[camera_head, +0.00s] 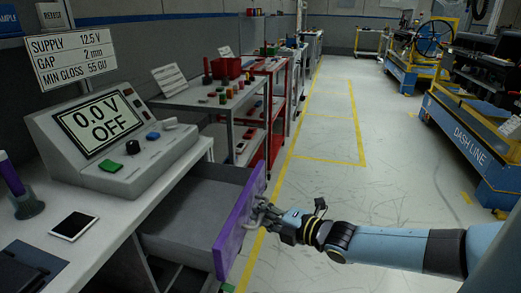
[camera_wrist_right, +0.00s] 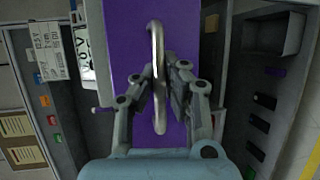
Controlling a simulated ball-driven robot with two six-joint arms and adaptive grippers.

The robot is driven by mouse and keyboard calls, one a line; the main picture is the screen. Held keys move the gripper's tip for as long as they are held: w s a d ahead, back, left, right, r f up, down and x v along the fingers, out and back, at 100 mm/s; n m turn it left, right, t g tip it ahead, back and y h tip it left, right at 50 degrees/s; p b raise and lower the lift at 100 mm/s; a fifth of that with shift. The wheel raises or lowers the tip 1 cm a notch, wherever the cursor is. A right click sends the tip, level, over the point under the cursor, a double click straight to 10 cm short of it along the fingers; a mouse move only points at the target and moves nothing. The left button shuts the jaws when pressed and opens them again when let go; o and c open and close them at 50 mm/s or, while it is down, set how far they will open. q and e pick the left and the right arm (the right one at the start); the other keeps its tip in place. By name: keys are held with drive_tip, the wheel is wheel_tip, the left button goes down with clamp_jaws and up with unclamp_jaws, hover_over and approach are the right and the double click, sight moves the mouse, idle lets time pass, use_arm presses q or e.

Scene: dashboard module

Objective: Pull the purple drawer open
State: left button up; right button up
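The purple drawer (camera_head: 239,222) under the grey bench stands pulled out, and its empty-looking grey inside shows in the head view. Its purple front fills the middle of the right wrist view (camera_wrist_right: 125,45). A curved metal handle (camera_wrist_right: 158,45) is fixed to that front. My right gripper (camera_head: 264,212) is at the handle, with its arm coming in from the right. In the right wrist view its two fingers (camera_wrist_right: 161,80) are closed in on both sides of the handle bar. My left gripper is not in view.
A console (camera_head: 110,140) reading "0.0 V OFF" sits on the bench top, with a phone (camera_head: 74,226) in front of it. A parts cart (camera_head: 220,105) and red shelving stand beyond the drawer. The floor (camera_head: 335,170) to the right is clear.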

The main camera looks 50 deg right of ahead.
drive_tip(key=o, duration=0.3)
drive_tip(key=shift+o, duration=0.2)
drive_tip(key=s+r, duration=0.2)
drive_tip(key=s, duration=0.9)
drive_tip(key=shift+s+r, duration=0.2)
drive_tip(key=shift+s, duration=0.15)
